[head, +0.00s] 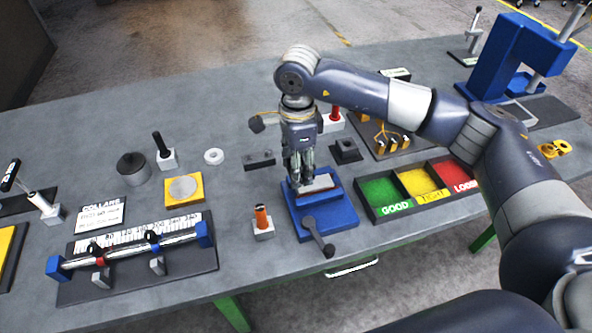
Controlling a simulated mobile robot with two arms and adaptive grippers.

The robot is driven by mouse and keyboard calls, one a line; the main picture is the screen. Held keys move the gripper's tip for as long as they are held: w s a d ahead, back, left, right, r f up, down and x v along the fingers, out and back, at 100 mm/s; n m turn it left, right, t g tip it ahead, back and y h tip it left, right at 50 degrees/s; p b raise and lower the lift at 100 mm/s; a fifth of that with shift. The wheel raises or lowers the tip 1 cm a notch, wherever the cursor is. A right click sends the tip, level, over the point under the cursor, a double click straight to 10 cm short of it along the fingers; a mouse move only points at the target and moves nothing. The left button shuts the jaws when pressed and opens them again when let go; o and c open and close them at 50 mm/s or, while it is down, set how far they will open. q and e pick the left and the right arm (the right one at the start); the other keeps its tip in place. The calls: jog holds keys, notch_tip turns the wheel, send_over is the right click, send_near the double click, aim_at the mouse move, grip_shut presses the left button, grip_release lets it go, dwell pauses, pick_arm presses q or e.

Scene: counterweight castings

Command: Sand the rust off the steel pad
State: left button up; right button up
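A blue clamp fixture (334,217) with a dark lever handle (319,238) stands near the table's front edge. A pale steel pad (324,183) with a reddish-brown edge lies on top of it. My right gripper (300,182) points down at the left part of the pad, its fingers close together. The fingertips hide part of the pad, and I cannot tell whether they touch it or hold a small sanding piece. My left gripper is out of view.
A tray with green, yellow and red compartments (384,213) stands right of the fixture. An orange-handled tool (262,218) stands left of it in a pale block. A ruler fixture with a rod (140,262) is at front left, a blue press (505,60) at back right.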

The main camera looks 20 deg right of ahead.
jog(key=r, duration=0.2)
jog(key=shift+w+a+r+p, duration=0.1)
jog(key=shift+a+r+p, duration=0.15)
jog(key=shift+r+p, duration=0.15)
jog(key=shift+d+r, duration=0.1)
jog(key=shift+r, duration=0.3)
